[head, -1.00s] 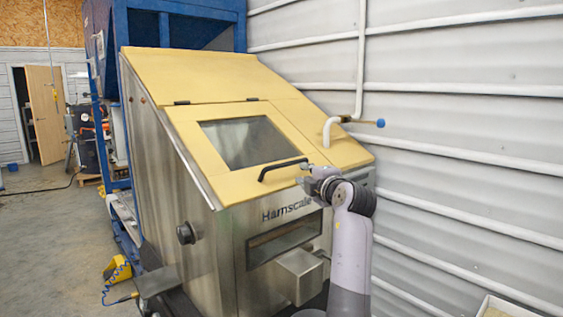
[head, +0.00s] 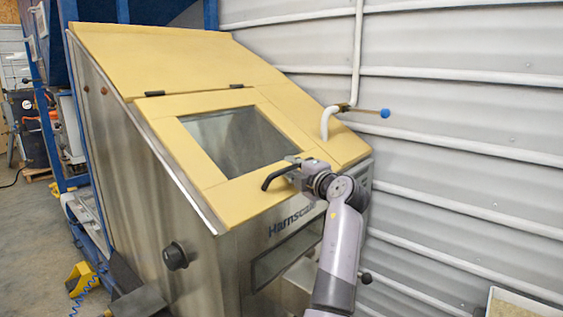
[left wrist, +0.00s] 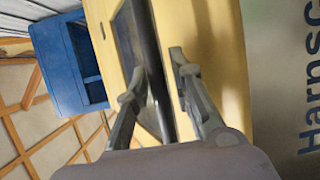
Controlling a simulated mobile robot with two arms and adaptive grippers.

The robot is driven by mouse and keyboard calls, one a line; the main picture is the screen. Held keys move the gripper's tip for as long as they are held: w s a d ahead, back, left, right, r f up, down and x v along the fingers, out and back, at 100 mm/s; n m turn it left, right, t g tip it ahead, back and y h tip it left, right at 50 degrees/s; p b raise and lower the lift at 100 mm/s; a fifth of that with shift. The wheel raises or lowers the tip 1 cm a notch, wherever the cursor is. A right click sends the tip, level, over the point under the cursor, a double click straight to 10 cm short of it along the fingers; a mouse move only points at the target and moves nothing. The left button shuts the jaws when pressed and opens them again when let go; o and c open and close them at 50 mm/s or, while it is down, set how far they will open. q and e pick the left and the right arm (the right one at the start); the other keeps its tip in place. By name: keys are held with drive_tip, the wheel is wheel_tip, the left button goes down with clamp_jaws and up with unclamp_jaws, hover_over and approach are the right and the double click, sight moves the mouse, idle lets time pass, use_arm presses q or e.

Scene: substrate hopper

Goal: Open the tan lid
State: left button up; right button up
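The tan lid (head: 238,196) lies flush on the sloped front of the steel hopper, around a dark window (head: 235,140). It looks closed. A black bar handle (head: 274,177) runs along its lower edge. My left gripper (head: 296,164) is at the right end of the handle. In the left wrist view, the fingers of my left gripper (left wrist: 158,80) are apart. The dark handle (left wrist: 157,75) runs between them, with gaps visible beside it, and the tan lid (left wrist: 222,50) lies behind. My right gripper is not in view.
Two hinges sit at the lid's upper edge below a fixed tan panel (head: 170,55). A white pipe with a blue-tipped rod (head: 362,111) sticks out at the right, near the ribbed wall (head: 470,110). A dark knob (head: 175,256) is on the hopper's side.

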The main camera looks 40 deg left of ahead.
use_arm(q)
drive_tip(key=shift+w, duration=0.1)
drive_tip(key=shift+d+r, duration=0.1)
drive_tip(key=shift+c, duration=0.5)
clamp_jaws()
